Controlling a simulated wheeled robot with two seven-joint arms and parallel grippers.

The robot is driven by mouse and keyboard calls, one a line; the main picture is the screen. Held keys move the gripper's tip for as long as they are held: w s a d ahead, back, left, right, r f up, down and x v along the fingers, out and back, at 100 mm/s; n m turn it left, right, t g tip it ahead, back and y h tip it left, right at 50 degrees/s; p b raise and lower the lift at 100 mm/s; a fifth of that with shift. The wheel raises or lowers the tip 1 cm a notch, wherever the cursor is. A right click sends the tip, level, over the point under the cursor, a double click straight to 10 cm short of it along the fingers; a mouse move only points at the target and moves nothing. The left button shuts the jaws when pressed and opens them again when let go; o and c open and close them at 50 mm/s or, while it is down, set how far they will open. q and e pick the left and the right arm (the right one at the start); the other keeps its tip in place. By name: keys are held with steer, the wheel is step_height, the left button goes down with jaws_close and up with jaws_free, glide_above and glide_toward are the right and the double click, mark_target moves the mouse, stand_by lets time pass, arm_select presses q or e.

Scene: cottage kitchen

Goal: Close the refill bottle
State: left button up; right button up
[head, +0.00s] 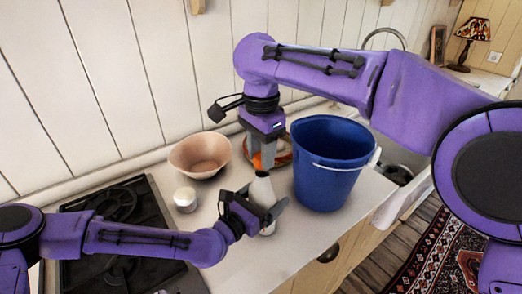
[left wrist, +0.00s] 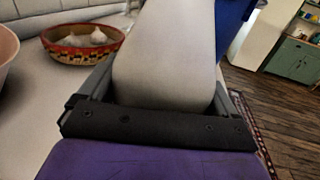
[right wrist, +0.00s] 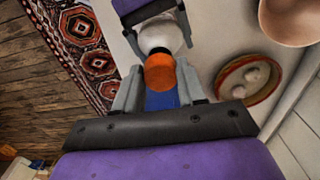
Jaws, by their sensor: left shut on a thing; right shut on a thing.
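The white refill bottle (head: 262,188) stands roughly upright over the counter, left of the blue bucket. My left gripper (head: 255,206) is shut on the bottle's body; the bottle (left wrist: 165,55) fills the middle of the left wrist view. My right gripper (head: 264,155) comes down from above and is shut on the orange cap (right wrist: 160,72). The cap is at the bottle's top, and the bottle's pale shoulder (right wrist: 165,35) shows just beyond it in the right wrist view. Whether the cap touches the neck or sits on it, I cannot tell.
A blue bucket (head: 328,170) stands close on the right. A patterned basket (left wrist: 85,42) holding garlic is behind the bottle. A pinkish bowl (head: 200,158), a small white jar (head: 185,199) and a black hob (head: 118,225) are to the left. Bare counter (head: 245,258) lies in front.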

steer(key=shift+f, duration=0.85)
steer(key=shift+f, duration=0.5)
arm_select(q)
steer(key=c, duration=0.6)
arm_select(e)
steer(key=m, duration=0.3)
steer(key=o, duration=1)
steer(key=shift+r, duration=2.2)
steer(key=shift+c, duration=0.4)
